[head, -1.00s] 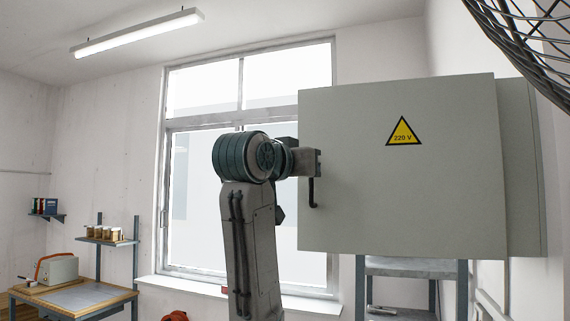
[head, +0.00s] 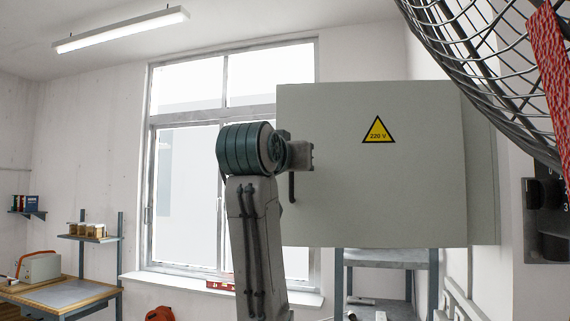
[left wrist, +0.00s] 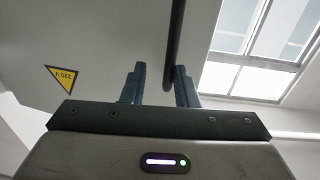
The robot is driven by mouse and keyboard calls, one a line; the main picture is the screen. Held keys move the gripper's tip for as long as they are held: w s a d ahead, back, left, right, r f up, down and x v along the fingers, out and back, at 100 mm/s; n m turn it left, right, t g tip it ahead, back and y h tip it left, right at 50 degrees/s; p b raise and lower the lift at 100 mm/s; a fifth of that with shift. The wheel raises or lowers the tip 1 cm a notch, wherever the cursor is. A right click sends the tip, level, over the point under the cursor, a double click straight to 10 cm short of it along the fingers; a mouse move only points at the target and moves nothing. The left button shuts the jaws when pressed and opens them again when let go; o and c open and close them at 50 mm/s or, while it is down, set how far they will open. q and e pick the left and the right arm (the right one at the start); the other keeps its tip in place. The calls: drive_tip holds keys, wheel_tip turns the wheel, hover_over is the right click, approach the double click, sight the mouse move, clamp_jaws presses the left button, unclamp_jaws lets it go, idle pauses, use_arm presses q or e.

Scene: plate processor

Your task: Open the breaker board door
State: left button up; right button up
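The breaker board door (head: 410,190) is a grey panel with a yellow 220 V warning triangle (head: 378,131). A black bar handle (head: 292,187) is near its left edge; it also shows in the left wrist view (left wrist: 174,45). My left gripper (head: 309,157) is at the handle's upper part, hiding some of it. In the left wrist view its two fingers (left wrist: 160,88) are apart, and the handle runs down between them, close to the right finger. Contact cannot be told. I cannot tell whether the door is ajar. My right gripper is not in view.
A dark wire guard (head: 500,75) fills the upper right, with a red strip (head: 550,80) beside it. A black wall unit (head: 546,220) is at the right. A metal shelf (head: 388,256) stands below the board. A window (head: 190,190) and workbench (head: 70,297) are at left.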

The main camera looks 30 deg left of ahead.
use_arm(q)
drive_tip(key=shift+w+d, duration=0.1)
drive_tip(key=shift+d, duration=0.1)
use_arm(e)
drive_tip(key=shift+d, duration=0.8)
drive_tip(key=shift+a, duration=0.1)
use_arm(q)
drive_tip(key=shift+f, duration=0.1)
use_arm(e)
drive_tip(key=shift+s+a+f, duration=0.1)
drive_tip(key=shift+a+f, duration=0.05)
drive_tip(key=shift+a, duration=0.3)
